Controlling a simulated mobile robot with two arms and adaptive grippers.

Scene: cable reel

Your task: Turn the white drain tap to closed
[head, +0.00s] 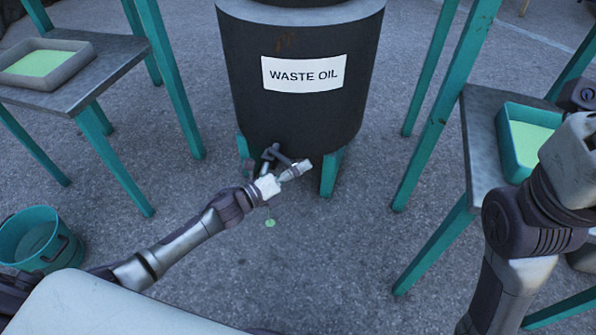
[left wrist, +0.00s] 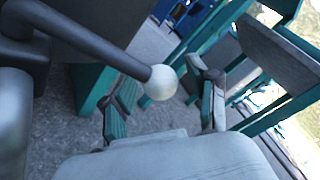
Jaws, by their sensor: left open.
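The drain tap (head: 272,153) sits low on the front of the black drum labelled WASTE OIL (head: 300,110). In the left wrist view its dark lever (left wrist: 98,52) runs in from the upper left and ends in a white ball knob (left wrist: 160,82). My left gripper (head: 292,172) is open at the tap. In the left wrist view its two fingers (left wrist: 163,108) stand apart, with the knob showing between them; I cannot tell whether they touch it. The fingers partly hide the tap in the head view. My right arm shows at the right, but its fingers do not.
A small green spot (head: 270,223) lies on the asphalt below the tap. A teal bucket (head: 52,262) stands at the lower left. Tables with trays of green liquid (head: 78,70) (head: 507,150) stand on both sides. Teal legs (head: 331,173) flank the drum's base.

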